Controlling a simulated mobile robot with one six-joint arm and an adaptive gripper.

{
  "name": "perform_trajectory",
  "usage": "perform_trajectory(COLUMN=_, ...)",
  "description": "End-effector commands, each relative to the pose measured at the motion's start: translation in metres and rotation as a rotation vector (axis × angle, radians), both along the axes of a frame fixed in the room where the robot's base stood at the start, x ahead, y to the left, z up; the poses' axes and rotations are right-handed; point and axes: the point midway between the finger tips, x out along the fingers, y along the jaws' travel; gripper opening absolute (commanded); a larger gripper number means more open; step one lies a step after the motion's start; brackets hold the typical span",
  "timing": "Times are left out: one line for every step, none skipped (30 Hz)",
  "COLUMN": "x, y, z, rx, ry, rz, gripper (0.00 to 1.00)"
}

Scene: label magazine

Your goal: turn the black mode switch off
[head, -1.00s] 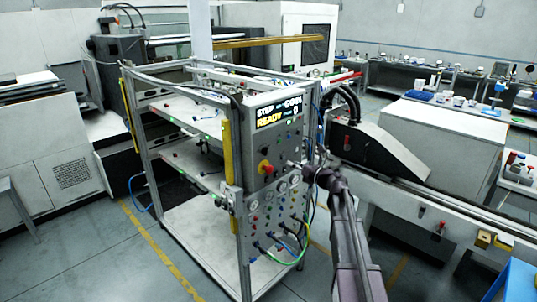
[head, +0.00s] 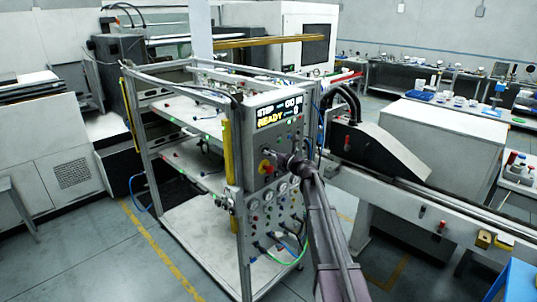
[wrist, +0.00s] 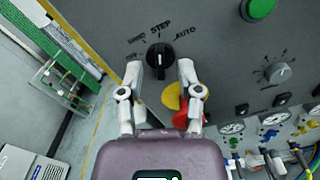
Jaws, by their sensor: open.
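The black mode switch (wrist: 160,57) is a round knob on the grey panel, seen in the wrist view. A label at its left is hard to read; STEP is printed above it and AUTO at its right. The knob's mark is small, but the display (head: 279,113) in the head view reads STEP and READY. My gripper (wrist: 160,73) is open, with one fingertip left of the knob and one right of it. I cannot tell whether either touches it.
A red and yellow stop button (wrist: 182,104) lies just below the switch, partly behind my right finger. A green button (wrist: 258,9) and a grey knob (wrist: 278,72) are to the right. Gauges and hoses fill the lower right of the panel.

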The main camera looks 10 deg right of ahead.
Motion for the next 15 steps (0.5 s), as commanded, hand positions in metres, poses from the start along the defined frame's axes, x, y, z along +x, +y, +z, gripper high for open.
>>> perform_trajectory(x=0.0035, y=0.0020, z=0.0000, rx=0.000, ry=0.000, rz=0.000, gripper=0.46)
perform_trajectory(x=0.0045, y=0.0029, z=0.0000, rx=0.000, ry=0.000, rz=0.000, gripper=0.46)
perform_trajectory(x=0.0055, y=0.0039, z=0.0000, rx=0.000, ry=0.000, rz=0.000, gripper=0.46)
perform_trajectory(x=0.0059, y=0.0043, z=0.0000, rx=0.000, ry=0.000, rz=0.000, gripper=0.46)
perform_trajectory(x=0.0063, y=0.0047, z=0.0000, rx=0.000, ry=0.000, rz=0.000, gripper=0.46)
perform_trajectory(x=0.0065, y=0.0050, z=0.0000, rx=0.000, ry=0.000, rz=0.000, gripper=0.46)
perform_trajectory(x=0.0066, y=0.0051, z=0.0000, rx=0.000, ry=0.000, rz=0.000, gripper=0.46)
perform_trajectory(x=0.0066, y=0.0051, z=0.0000, rx=0.000, ry=0.000, rz=0.000, gripper=0.46)
perform_trajectory(x=0.0065, y=0.0050, z=0.0000, rx=0.000, ry=0.000, rz=-0.001, gripper=0.46)
perform_trajectory(x=0.0064, y=0.0049, z=0.0000, rx=0.000, ry=0.000, rz=-0.001, gripper=0.46)
perform_trajectory(x=0.0064, y=0.0049, z=0.0000, rx=0.000, ry=0.000, rz=0.000, gripper=0.46)
perform_trajectory(x=0.0063, y=0.0049, z=0.0000, rx=0.000, ry=0.000, rz=0.000, gripper=0.46)
perform_trajectory(x=0.0063, y=0.0048, z=0.0000, rx=0.000, ry=0.000, rz=0.000, gripper=0.46)
perform_trajectory(x=0.0063, y=0.0047, z=-0.0001, rx=0.000, ry=0.000, rz=0.000, gripper=0.46)
perform_trajectory(x=0.0063, y=0.0047, z=0.0000, rx=0.000, ry=0.000, rz=0.000, gripper=0.34)
